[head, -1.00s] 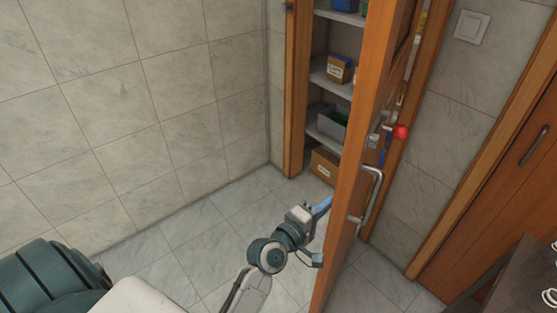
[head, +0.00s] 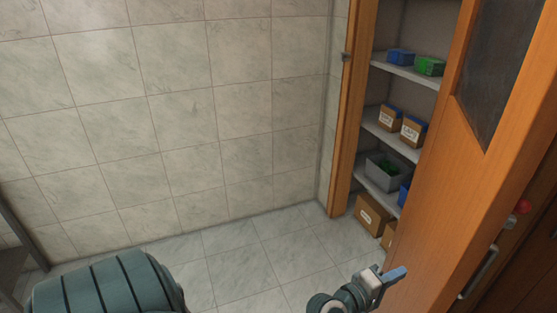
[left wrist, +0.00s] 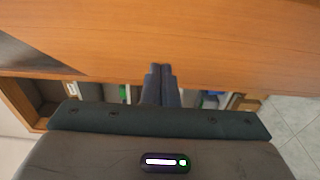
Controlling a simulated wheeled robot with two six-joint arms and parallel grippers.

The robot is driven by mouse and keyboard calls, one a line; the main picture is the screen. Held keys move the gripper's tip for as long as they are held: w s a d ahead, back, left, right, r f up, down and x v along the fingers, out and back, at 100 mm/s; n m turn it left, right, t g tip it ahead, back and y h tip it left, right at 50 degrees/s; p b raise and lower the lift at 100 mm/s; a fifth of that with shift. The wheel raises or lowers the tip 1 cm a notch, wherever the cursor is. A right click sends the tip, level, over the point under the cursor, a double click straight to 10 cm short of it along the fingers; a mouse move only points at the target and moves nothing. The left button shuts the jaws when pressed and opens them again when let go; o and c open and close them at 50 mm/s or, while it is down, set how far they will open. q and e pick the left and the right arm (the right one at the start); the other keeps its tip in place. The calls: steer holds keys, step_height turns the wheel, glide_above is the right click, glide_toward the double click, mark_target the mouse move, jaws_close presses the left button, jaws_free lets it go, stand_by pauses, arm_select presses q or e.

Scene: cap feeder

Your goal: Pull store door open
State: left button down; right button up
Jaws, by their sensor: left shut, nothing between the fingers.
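The store door (head: 447,183) is orange wood with a dark panel in its upper part. It stands open at the right of the head view and fills the top of the left wrist view (left wrist: 190,35). My left gripper (head: 395,274) is shut and empty beside the door's lower left edge. In the left wrist view its closed fingers (left wrist: 162,72) overlap the door's edge; I cannot tell whether they touch. My right gripper is out of view.
Behind the door, shelves (head: 405,70) hold blue and green boxes, cartons (head: 413,131) and a grey bin (head: 386,170). A carton (head: 371,215) sits at the bottom. A tiled wall (head: 180,120) is at the left. The tiled floor (head: 265,262) in front is clear.

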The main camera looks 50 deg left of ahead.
arm_select(q)
steer(key=shift+a, duration=0.1)
stand_by(0.3)
steer(key=b+v, duration=0.3)
steer(key=v, duration=0.7)
steer(key=shift+s, duration=0.4)
